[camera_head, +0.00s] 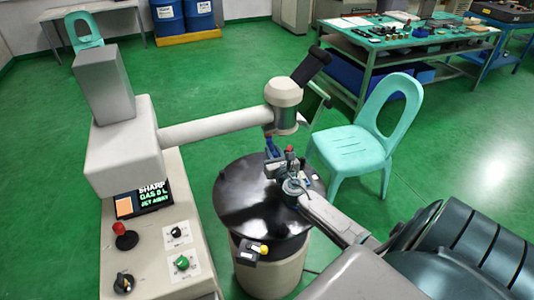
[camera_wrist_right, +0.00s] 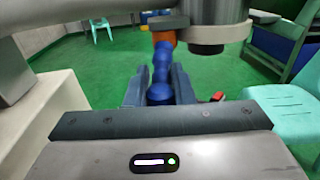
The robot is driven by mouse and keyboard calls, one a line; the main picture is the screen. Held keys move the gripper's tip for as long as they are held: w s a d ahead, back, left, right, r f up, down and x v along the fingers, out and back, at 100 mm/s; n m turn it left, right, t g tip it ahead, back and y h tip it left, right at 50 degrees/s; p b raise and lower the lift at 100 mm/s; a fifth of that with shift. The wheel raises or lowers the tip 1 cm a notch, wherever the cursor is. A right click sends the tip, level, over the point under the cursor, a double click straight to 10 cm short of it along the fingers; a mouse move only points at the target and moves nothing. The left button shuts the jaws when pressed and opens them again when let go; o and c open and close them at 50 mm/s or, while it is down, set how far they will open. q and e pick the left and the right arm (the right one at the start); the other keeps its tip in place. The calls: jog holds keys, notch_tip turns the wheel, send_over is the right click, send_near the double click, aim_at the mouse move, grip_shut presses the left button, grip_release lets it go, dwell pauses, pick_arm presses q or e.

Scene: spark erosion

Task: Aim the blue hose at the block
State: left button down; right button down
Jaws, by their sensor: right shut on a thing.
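The blue hose (camera_wrist_right: 160,72) is a short chain of blue segments with an orange end piece (camera_wrist_right: 164,38) in the right wrist view. My right gripper (camera_wrist_right: 158,84) is shut on it, with one dark finger on each side. In the head view the hose (camera_head: 269,146) is a small blue piece under the machine's head, and my right gripper (camera_head: 276,160) is at it, above the black round top (camera_head: 240,192) of a drum-like tank. I cannot make out the block in either view. My left gripper is not in view.
The machine's beige arm (camera_head: 215,125) and head (camera_head: 284,95) hang close over my right gripper. A control panel (camera_head: 150,260) stands left of the tank. A turquoise chair (camera_head: 352,150) stands close on the right. A workbench (camera_head: 405,38) with tools is behind.

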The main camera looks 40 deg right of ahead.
jog(key=shift+s+d+f+n+t+y+b, duration=0.2)
jog(key=shift+d+n+t+y+b, duration=0.3)
jog(key=shift+y+b, duration=0.35)
jog(key=shift+s+d+r+n+y+b, duration=0.15)
jog(key=shift+d+n+y+b, duration=0.2)
jog(key=shift+n+y+b, duration=0.55)
jog(key=shift+y, duration=0.25)
jog(key=c, duration=1.3)
grip_release()
jog(key=shift+o, duration=0.2)
jog(key=s+a+b, duration=0.1)
jog(key=s+b, duration=0.1)
jog(key=s, duration=0.8)
jog(key=shift+s+a+b, duration=0.3)
jog(key=shift+b, duration=0.1)
